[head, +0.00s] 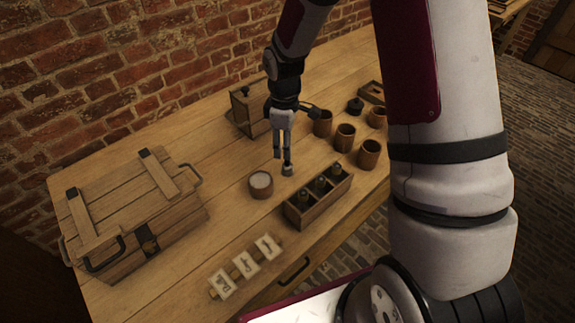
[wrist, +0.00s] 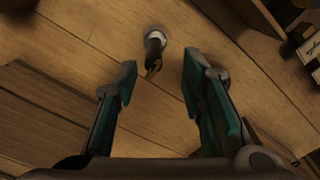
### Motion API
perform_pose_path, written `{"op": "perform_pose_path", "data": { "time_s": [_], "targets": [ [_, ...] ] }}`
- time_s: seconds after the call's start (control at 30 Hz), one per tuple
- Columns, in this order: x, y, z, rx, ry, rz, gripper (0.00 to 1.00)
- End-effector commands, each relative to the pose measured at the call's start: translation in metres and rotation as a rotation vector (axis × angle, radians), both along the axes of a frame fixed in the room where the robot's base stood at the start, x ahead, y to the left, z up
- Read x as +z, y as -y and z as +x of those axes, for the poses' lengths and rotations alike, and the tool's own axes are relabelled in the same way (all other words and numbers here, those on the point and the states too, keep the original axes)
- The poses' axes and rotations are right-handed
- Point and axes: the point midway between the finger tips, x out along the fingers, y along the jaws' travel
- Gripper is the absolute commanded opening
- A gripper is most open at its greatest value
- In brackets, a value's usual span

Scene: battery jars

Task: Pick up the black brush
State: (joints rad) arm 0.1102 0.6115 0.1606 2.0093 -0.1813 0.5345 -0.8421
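The black brush (head: 287,169) appears to stand upright on the wooden table, a small thing with a pale grey base and a dark, thin upper part. It also shows in the wrist view (wrist: 154,48), above the middle, just ahead of the fingertips. My gripper (head: 283,157) points down close over the brush, and one finger partly overlaps its handle in the head view. In the wrist view my gripper (wrist: 159,68) is open, its two teal-lined fingers well apart with nothing between them. I cannot tell the exact height between fingertips and brush.
A round wooden pot (head: 261,185) with pale contents stands left of the brush. A rack of dark bottles (head: 318,196) is close on the right. Several wooden cups (head: 345,136) stand beyond. A large chest (head: 130,205) fills the left; a small box (head: 246,112) is behind.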

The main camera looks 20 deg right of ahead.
Motion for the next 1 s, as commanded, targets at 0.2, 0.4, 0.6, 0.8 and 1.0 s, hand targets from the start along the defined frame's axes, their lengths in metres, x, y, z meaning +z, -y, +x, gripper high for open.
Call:
{"op": "perform_pose_path", "data": {
  "time_s": [0.2, 0.4, 0.6, 0.8, 1.0],
  "targets": [
    [-0.014, 0.002, 0.000, 0.000, -0.002, 0.000, 0.37],
    [-0.042, 0.007, 0.002, 0.001, -0.004, 0.000, 0.37],
    [-0.056, 0.007, 0.003, 0.000, -0.001, -0.001, 0.37],
    [-0.056, 0.007, 0.004, 0.000, 0.001, -0.001, 0.37],
    [-0.056, 0.007, 0.004, 0.000, 0.000, 0.000, 0.00]
  ]
}}
